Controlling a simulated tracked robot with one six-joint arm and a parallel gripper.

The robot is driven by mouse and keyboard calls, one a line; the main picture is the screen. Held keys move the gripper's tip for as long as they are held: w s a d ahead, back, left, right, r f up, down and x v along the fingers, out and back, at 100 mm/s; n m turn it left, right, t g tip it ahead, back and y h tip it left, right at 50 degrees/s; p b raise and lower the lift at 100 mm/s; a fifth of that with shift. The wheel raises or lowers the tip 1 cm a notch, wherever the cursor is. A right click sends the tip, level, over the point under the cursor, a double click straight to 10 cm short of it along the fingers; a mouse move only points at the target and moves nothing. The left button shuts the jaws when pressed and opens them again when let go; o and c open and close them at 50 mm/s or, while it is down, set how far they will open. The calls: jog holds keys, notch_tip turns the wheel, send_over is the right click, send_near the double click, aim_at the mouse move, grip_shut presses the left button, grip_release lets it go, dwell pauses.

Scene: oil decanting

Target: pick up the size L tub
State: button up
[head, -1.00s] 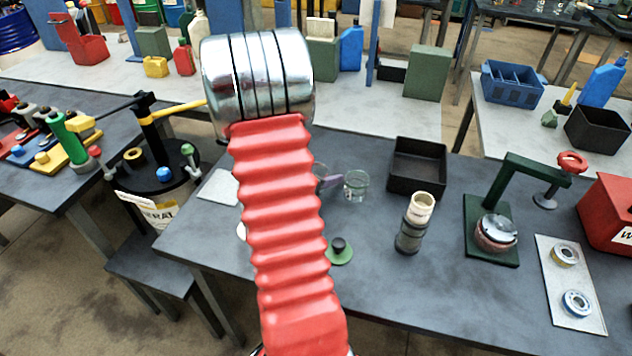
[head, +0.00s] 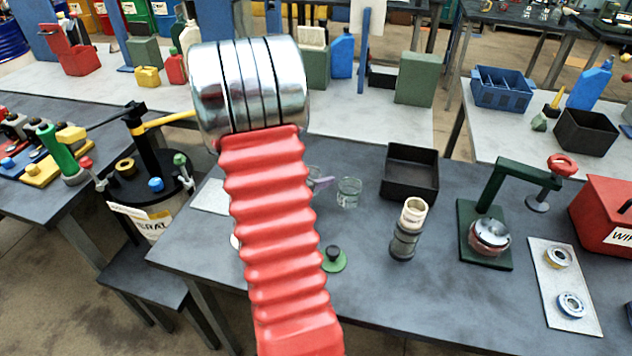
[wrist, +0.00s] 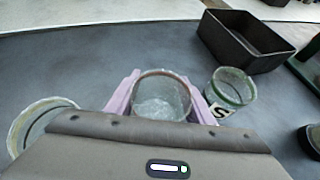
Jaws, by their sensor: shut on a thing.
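My gripper (wrist: 160,104) has lavender fingers, one on each side of a clear round tub (wrist: 162,92), and is shut on it. No size letter shows on this tub. A smaller-looking clear tub (wrist: 230,88) marked S stands just to its right on the dark table; it also shows in the head view (head: 348,192). A third clear tub (wrist: 32,128) stands at the left in the wrist view, partly cut off, its label not visible. In the head view my red arm hides most of the gripper and the held tub. I cannot tell whether the held tub is clear of the table.
A black open bin (head: 411,173) stands behind the tubs. A stacked cylinder (head: 408,232) and a green press stand (head: 485,235) are to the right. A green disc with a black knob (head: 333,259) lies near my arm. The table's front middle is clear.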

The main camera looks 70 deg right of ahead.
notch_tip(320, 180, up, 8)
jog(key=shift+r, duration=0.2)
dwell(0.7)
